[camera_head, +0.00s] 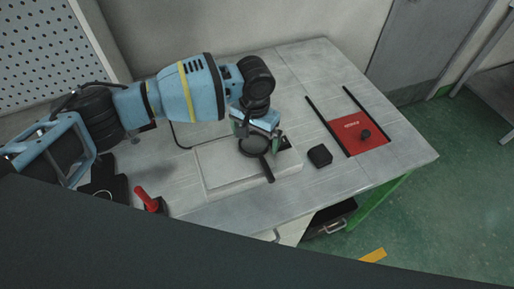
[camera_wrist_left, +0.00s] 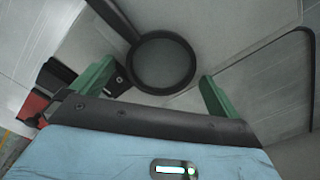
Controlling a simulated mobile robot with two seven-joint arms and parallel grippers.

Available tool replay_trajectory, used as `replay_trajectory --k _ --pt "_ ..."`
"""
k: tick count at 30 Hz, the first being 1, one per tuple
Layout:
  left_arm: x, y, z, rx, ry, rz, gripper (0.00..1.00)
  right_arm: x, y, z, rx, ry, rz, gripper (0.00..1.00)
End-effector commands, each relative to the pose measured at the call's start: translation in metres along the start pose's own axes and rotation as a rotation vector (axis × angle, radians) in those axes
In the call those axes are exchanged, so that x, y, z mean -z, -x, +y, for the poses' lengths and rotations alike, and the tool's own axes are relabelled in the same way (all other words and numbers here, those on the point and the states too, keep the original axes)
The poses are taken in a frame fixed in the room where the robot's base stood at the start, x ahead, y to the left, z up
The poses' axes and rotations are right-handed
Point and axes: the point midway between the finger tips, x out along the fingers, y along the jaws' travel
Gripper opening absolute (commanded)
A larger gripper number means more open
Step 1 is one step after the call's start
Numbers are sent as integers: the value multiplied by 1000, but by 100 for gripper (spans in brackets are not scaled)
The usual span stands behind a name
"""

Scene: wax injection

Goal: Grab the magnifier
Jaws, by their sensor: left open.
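The magnifier is black and round-rimmed with a straight handle. In the head view its lens (camera_head: 254,146) is over the pale slab on the table, and its handle points toward the near side. My left gripper (camera_head: 261,137) is above the lens, with its green fingers apart. In the left wrist view the magnifier (camera_wrist_left: 163,62) shows ahead of the left gripper (camera_wrist_left: 157,84), its lens between the lines of the two fingers. Its handle runs to the upper left. Nothing is visibly held. My right gripper is not in view.
A small black block (camera_head: 320,156) lies right of the slab (camera_head: 222,182). A red-handled item (camera_head: 147,200) stands at the left near edge. The table's far side is clear.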

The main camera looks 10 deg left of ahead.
Motion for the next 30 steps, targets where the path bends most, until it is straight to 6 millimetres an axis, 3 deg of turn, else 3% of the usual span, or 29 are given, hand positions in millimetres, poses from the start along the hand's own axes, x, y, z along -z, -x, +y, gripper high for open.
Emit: replay_trajectory --k 5,17,30 --pt "0 0 0 0 0 1 100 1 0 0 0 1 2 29" --pt "0 0 0 0 0 0 50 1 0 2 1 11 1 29" --pt "0 11 0 0 0 2 49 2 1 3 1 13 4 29"
